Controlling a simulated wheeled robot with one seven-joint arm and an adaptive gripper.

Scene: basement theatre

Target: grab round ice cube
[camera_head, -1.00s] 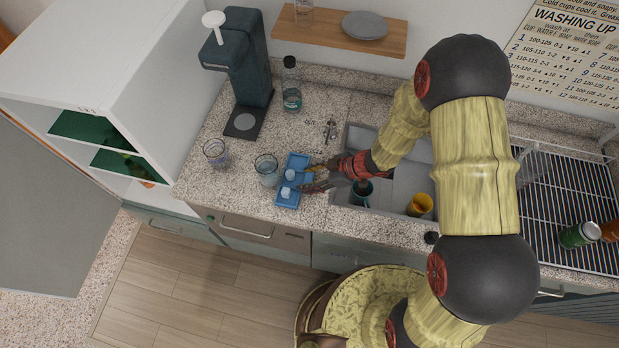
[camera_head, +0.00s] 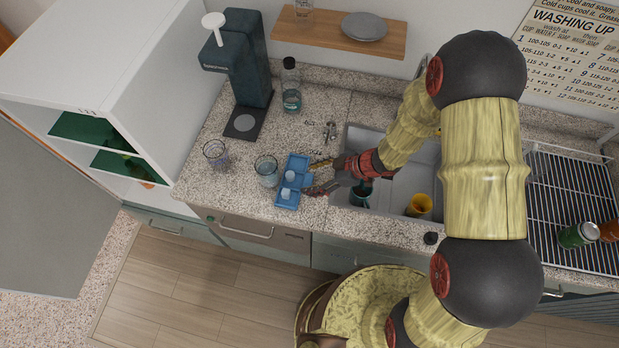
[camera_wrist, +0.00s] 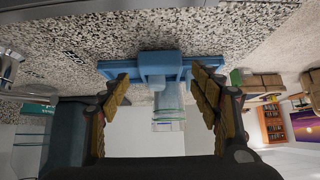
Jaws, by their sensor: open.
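A blue ice tray (camera_head: 305,160) lies on the speckled counter left of the sink. Two small pale ice pieces sit in it, an upper one (camera_head: 290,176) and a lower one (camera_head: 286,193); they are too small to tell surely which is round. My gripper (camera_head: 314,179) is open and empty at the tray's right side, with one finger toward the back and one toward the front. In the wrist view the tray (camera_wrist: 112,66) lies ahead of the spread fingers (camera_wrist: 160,82). The ice is not clear there.
A clear glass (camera_head: 266,170) stands close left of the tray, with another glass (camera_head: 215,153) further left. A dark dispenser (camera_head: 240,75) and a bottle (camera_head: 291,85) stand behind.

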